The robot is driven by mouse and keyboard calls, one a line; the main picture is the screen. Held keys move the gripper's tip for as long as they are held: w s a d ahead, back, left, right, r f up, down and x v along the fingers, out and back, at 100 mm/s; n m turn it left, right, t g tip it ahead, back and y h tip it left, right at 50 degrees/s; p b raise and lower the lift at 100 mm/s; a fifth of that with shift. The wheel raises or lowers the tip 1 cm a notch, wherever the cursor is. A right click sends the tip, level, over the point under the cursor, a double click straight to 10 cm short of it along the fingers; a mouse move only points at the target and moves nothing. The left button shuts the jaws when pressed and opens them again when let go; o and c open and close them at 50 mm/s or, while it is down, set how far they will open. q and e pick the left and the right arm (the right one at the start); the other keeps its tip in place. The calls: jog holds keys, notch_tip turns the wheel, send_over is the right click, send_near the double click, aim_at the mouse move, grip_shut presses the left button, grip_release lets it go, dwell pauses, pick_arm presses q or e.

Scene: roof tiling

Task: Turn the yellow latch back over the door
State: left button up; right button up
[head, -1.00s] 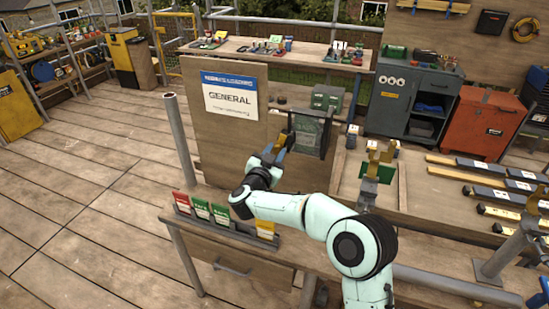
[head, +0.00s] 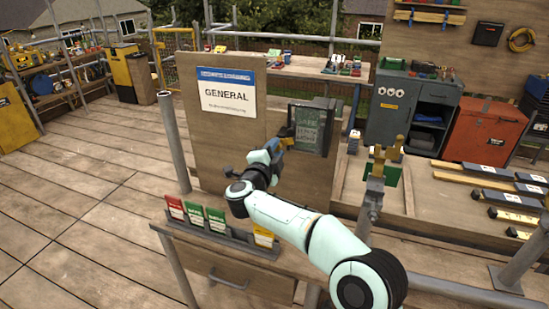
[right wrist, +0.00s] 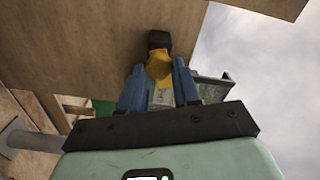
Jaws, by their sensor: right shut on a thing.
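The yellow latch (head: 287,132) is at the left edge of the door (head: 311,130), a dark-framed panel with a see-through pane on the wooden board. My right gripper (head: 276,147) is at the latch. In the right wrist view the latch (right wrist: 158,66) sits between the blue fingers of my right gripper (right wrist: 158,88), which is shut on it. A dark knob (right wrist: 158,43) shows just beyond the latch. The fingers and latch cover part of the door in that view, so the latch's exact angle is hard to tell. My left gripper is not in view.
The wooden board (head: 223,150) bears a GENERAL sign (head: 227,92). Red, green and yellow cards (head: 195,216) stand in a rack on the bench below. A grey post (head: 174,140) rises at left. A yellow-topped stand (head: 376,185) is right of my forearm.

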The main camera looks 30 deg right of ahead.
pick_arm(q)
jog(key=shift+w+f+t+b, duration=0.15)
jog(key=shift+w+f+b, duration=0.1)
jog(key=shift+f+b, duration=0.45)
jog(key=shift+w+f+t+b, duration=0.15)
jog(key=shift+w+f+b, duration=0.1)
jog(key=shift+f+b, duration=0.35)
pick_arm(e)
jog(key=shift+f+m, duration=0.1)
jog(key=shift+m, duration=1.8)
jog(key=o, duration=1)
jog(key=shift+o, duration=0.2)
pick_arm(q)
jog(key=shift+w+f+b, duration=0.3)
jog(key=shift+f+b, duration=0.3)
jog(key=shift+b, duration=0.3)
pick_arm(e)
jog(key=v, duration=1.3)
jog(key=shift+a, duration=0.2)
